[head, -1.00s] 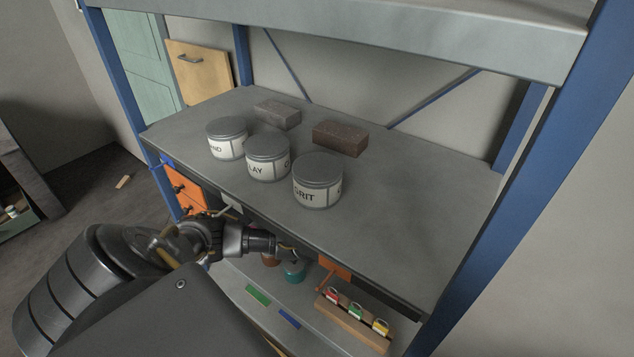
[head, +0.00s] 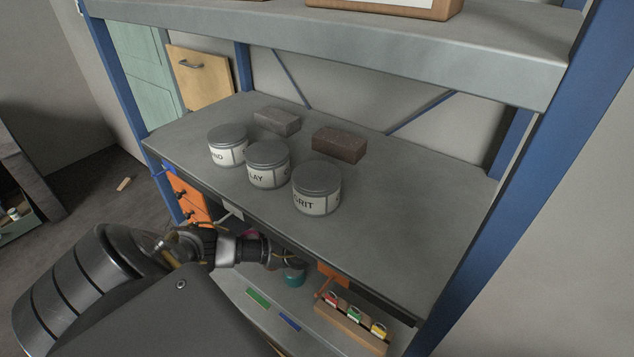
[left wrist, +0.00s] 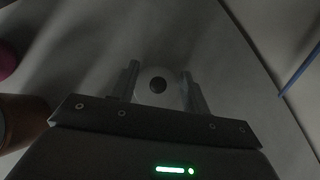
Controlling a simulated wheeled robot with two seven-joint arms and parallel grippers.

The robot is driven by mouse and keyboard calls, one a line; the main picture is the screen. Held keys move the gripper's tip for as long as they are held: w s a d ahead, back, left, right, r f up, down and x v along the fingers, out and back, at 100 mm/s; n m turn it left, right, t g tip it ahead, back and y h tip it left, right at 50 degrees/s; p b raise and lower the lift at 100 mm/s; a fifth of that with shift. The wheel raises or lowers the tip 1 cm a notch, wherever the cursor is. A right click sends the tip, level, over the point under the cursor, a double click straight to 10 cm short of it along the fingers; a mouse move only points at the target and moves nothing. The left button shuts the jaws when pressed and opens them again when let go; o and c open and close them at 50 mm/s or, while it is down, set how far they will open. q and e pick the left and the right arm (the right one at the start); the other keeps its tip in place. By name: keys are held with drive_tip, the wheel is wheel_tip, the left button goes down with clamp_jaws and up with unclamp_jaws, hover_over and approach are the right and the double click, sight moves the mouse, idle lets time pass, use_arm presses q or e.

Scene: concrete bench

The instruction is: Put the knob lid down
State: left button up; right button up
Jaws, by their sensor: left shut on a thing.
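My left gripper (head: 288,262) reaches in under the bench top, over the lower shelf. In the left wrist view, its two fingers (left wrist: 158,88) stand on either side of a pale round piece with a dark round centre, which looks like the knob lid (left wrist: 145,78). The gripper is shut on it. A plain grey surface lies beyond it; I cannot tell whether the lid touches that surface. In the head view the lid cannot be made out. My right gripper is in neither view.
A teal pot (head: 293,279) stands by the gripper in the head view. A pink thing (left wrist: 6,62) and a brown one (left wrist: 20,120) are at the wrist view's left. The bench top (head: 400,220) hangs over the arm. A rack with padlocks (head: 352,328) is to the right.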

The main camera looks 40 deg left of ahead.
use_arm(q)
drive_tip(key=o, duration=1.1)
drive_tip(key=shift+o, duration=0.2)
drive_tip(key=v, duration=1.2)
drive_tip(key=shift+b, duration=0.35)
